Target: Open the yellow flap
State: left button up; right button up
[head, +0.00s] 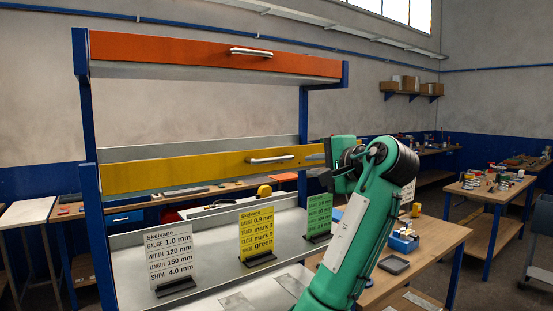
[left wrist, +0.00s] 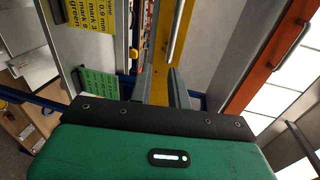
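The yellow flap (head: 180,170) is a long panel across the middle of the rack, with a silver bar handle (head: 270,158) toward its right. It hangs roughly level. My left gripper (head: 317,163) is at the flap's right end, to the right of the handle, its fingers pointing left. In the left wrist view the yellow flap (left wrist: 159,65) runs ahead between the fingers, and its handle (left wrist: 179,25) is beyond them. The fingers look apart, with nothing clearly held; whether they touch the flap I cannot tell. My arm hides the rack's right end. My right gripper is out of view.
An orange flap (head: 200,54) with its own handle (head: 251,52) is above the yellow one. On the grey shelf below stand a white card (head: 172,255), a yellow card (head: 256,235) and a green card (head: 319,215). Workbenches stand to the right.

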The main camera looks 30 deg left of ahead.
aim_at(278, 160)
pick_arm(q)
jog(key=shift+n+g, duration=0.3)
jog(key=a+p, duration=0.2)
jog(key=a, duration=0.1)
jog(key=w+a+p, duration=0.1)
jog(key=a+p, duration=0.1)
jog(key=a, duration=0.2)
jog(key=w+a+p, duration=0.1)
jog(key=a+p, duration=0.1)
jog(key=a, duration=0.2)
jog(key=shift+w+a+r+p, duration=0.1)
jog(key=shift+w+a+p, duration=0.05)
jog(key=shift+w+p, duration=0.15)
jog(key=shift+w+a+f+p, duration=0.25)
jog(key=shift+a+p, duration=0.05)
jog(key=shift+a, duration=0.25)
jog(key=shift+a+f, duration=0.1)
jog(key=shift+a, duration=0.05)
grip_shut()
